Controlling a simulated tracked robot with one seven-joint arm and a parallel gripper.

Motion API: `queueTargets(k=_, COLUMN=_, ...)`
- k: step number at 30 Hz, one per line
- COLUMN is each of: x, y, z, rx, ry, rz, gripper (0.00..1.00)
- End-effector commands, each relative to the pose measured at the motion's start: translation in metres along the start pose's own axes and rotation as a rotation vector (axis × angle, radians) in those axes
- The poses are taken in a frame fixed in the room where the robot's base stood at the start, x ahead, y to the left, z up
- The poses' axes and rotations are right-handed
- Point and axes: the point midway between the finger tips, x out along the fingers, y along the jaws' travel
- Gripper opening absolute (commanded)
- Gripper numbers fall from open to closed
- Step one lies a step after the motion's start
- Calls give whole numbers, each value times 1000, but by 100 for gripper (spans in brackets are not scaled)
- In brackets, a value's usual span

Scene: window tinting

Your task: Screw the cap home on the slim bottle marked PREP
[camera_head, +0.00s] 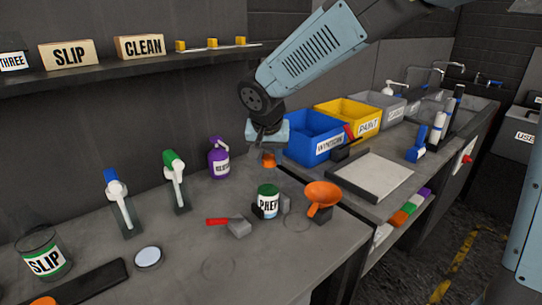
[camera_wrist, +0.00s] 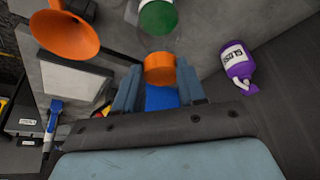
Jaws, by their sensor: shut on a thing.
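In the wrist view the cap (camera_wrist: 159,68) sits between the two fingers of my gripper (camera_wrist: 158,80). The bottle's mouth is not clearly visible.
An orange funnel (camera_head: 322,194) stands close right of the bottle, and a red-handled scraper (camera_head: 238,226) lies to its left. A purple GLOSS bottle (camera_head: 218,160) stands behind left. A blue bin (camera_head: 313,135) is at the back right.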

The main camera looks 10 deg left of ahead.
Motion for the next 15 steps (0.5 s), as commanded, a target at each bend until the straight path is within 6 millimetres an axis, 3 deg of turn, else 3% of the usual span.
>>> queueTargets(k=15, x=1, y=1, z=-1, rx=430, ry=0, rz=183, gripper=4)
